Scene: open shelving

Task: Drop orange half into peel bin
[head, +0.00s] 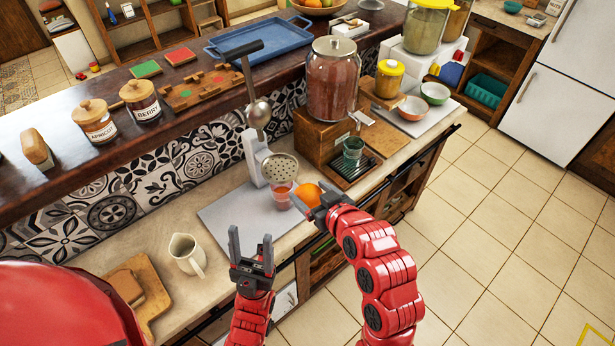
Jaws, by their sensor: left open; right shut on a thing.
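An orange half (307,194) is held between the fingers of my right gripper (308,201), over the front part of the counter, just right of the juice press (257,158). The press has a raised lever with a metal dome and a perforated strainer, and a glass (280,195) with reddish liquid stands under it. My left gripper (250,243) is open and empty, fingers pointing up, near the counter's front edge. I cannot make out for certain which thing is the peel bin.
A cream pitcher (187,254) and a wooden board (147,290) are on the counter to the left. A wooden stand with a large jar (332,78) is behind the orange. Bowls (412,108) stand farther right.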

